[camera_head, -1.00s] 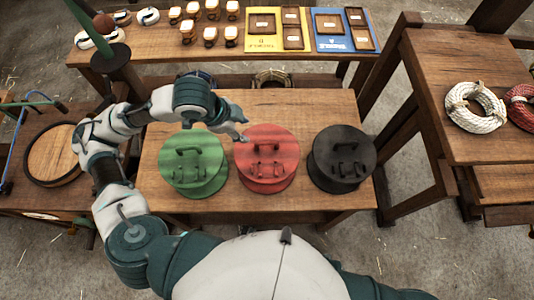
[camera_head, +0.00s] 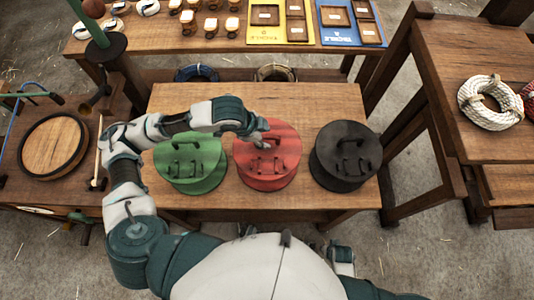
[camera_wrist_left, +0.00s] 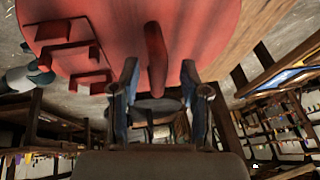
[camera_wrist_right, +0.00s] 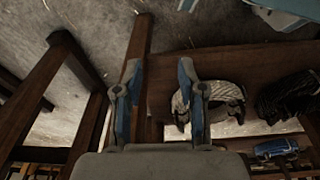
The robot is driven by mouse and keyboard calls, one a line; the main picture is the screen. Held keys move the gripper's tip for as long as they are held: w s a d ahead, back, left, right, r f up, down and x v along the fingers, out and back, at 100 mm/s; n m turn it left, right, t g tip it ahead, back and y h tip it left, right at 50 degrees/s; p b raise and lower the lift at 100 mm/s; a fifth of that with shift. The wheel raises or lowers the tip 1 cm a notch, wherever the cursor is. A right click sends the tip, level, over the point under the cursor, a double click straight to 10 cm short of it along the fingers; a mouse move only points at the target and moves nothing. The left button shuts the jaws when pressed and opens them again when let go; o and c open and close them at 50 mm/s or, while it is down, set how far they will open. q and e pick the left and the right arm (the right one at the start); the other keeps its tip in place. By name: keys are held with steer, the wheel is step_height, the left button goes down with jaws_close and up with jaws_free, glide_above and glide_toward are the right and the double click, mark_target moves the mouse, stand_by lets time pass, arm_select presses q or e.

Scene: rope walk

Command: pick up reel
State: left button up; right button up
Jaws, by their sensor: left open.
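Three round reels stand in a row on a wooden table: green (camera_head: 190,165) at left, red (camera_head: 268,170) in the middle, black (camera_head: 344,160) at right. Each has handles on its top. My left gripper (camera_head: 262,141) is over the red reel's far handle. In the left wrist view, the open fingers (camera_wrist_left: 160,80) stand on either side of the red handle (camera_wrist_left: 155,60), with gaps showing beside it. Its far end and any contact are hard to judge. My right gripper (camera_wrist_right: 160,80) is open and empty, away from the reels.
The reel table (camera_head: 300,101) has bare wood behind the reels. A rear bench (camera_head: 230,40) holds small pots and trays. A right-hand table (camera_head: 470,60) bears a white rope coil (camera_head: 490,103). A round wooden lid (camera_head: 53,146) lies at left.

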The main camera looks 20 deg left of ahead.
arm_select(q)
steer(key=shift+d+r, duration=0.1)
steer(key=shift+c, duration=0.5)
jaws_close()
steer(key=shift+r, duration=0.15)
